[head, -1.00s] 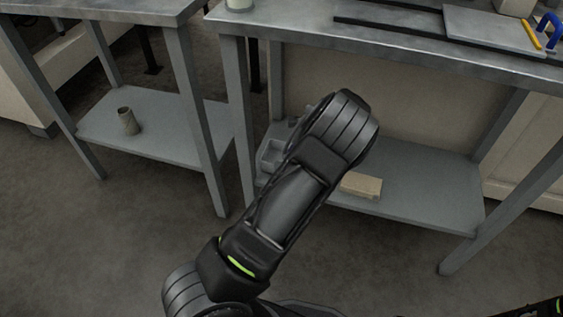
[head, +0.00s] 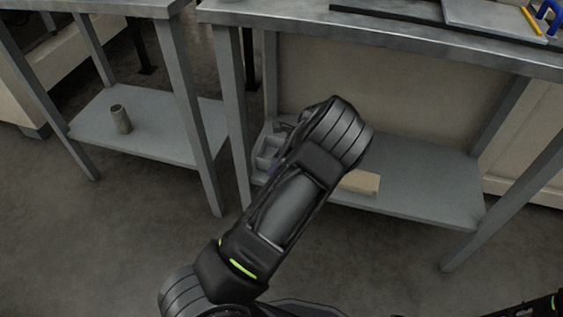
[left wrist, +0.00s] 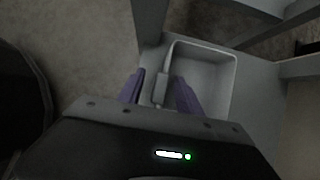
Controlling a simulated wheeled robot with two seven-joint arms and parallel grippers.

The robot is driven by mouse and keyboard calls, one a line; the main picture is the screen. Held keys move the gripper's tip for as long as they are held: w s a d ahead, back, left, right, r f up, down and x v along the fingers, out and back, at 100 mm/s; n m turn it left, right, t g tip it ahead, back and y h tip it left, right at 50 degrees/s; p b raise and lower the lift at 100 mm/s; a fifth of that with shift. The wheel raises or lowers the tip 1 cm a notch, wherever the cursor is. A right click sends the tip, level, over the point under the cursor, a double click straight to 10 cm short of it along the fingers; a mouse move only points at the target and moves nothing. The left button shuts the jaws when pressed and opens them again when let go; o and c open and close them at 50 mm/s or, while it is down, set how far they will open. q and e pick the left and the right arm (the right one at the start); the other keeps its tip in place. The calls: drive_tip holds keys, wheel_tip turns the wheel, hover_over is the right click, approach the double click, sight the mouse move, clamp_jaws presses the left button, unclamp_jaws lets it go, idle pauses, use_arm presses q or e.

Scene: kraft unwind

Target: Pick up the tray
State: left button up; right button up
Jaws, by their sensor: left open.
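The tray (head: 262,158) is a light grey open box on the lower shelf of the right-hand bench, partly hidden behind my left arm. In the left wrist view the tray (left wrist: 232,75) lies just beyond my left gripper (left wrist: 158,90), which is open with purple fingers. One finger appears outside the tray's near side wall and the other over its inside, with a grey raised part of that wall between them. I cannot tell how deep they reach. My right gripper is not seen.
The lower shelf (head: 430,190) carries a tan block (head: 361,182) right of my arm. Bench legs (head: 232,110) stand close to the tray. A left bench holds a grey cup (head: 120,119) on its lower shelf. The bench top (head: 300,18) overhangs the shelf.

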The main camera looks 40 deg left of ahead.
use_arm(q)
drive_tip(key=shift+x, duration=1.25)
drive_tip(key=shift+c, duration=0.3)
clamp_jaws()
